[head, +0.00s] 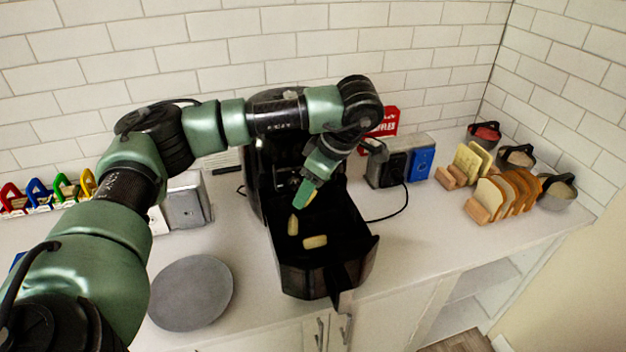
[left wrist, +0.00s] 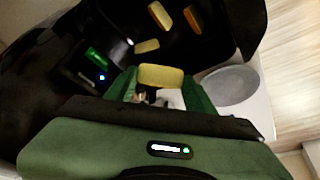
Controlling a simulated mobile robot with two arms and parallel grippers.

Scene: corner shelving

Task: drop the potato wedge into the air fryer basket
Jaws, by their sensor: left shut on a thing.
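My left gripper (head: 308,192) points down over the back part of the open black air fryer basket (head: 355,265). In the left wrist view its green fingers are closed on a yellow potato wedge (left wrist: 160,77). In the head view the gripper mostly hides this wedge. Two other wedges (head: 314,241) (head: 292,226) lie in the basket in the head view. The left wrist view shows three wedges (left wrist: 159,16) (left wrist: 194,19) (left wrist: 147,46) beyond the held one, in the dark basket. The air fryer body (head: 256,185) stands behind, partly hidden by my arm. My right gripper is not in view.
A round grey plate (head: 190,292) lies left of the basket. A toaster-like grey box (head: 390,168) stands to the right, with bread slices in racks (head: 505,195) and several dark bowls (head: 557,190) farther right. Colourful racks (head: 62,187) stand at the left.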

